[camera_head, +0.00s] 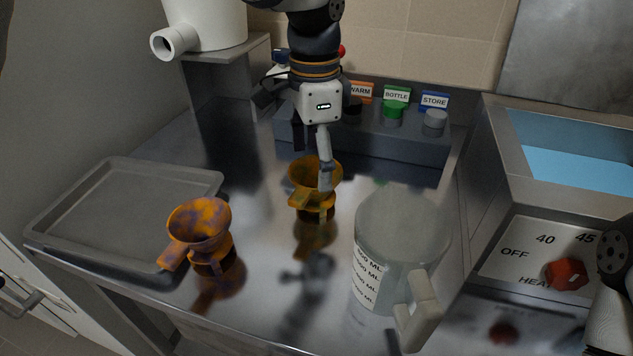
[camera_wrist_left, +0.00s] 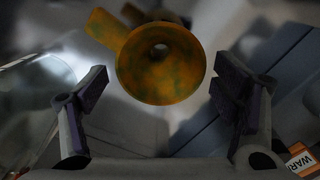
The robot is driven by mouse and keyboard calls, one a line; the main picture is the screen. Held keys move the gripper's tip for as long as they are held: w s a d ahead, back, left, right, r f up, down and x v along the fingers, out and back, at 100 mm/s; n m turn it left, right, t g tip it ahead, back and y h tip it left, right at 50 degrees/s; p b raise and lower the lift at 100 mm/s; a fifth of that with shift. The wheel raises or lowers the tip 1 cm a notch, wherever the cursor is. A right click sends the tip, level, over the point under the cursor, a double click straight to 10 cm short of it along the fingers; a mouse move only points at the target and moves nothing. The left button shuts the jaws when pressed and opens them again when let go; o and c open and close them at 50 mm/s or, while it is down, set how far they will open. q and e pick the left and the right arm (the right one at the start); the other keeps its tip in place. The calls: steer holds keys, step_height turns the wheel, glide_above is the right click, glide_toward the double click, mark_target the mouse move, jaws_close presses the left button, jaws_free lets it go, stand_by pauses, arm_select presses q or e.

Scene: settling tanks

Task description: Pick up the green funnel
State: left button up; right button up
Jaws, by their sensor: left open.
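A funnel mottled orange and green (camera_head: 312,175) stands on the metal worktop in the middle of the head view. In the left wrist view its round mouth (camera_wrist_left: 160,62) faces the camera, with its handle to the upper left. My left gripper (camera_head: 312,163) is open above it, fingers pointing down. One finger hides part of the funnel's right side. In the left wrist view the funnel lies between and beyond the spread fingers, with gaps on both sides. A second funnel, mottled orange and purple (camera_head: 200,221), stands to the front left. My right gripper is not in view.
A large measuring jug (camera_head: 405,235) stands close on the right. An empty grey tray (camera_head: 120,200) lies on the left. Behind is a grey block (camera_head: 385,146) with WARM, BOTTLE and STORE labels. A water bath (camera_head: 520,190) is at the right.

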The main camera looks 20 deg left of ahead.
arm_select(q)
steer(key=f, duration=0.7)
steer(key=shift+s+a, duration=0.1)
steer(key=shift+a, duration=0.1)
steer(key=c, duration=0.9)
steer(key=shift+o, duration=0.2)
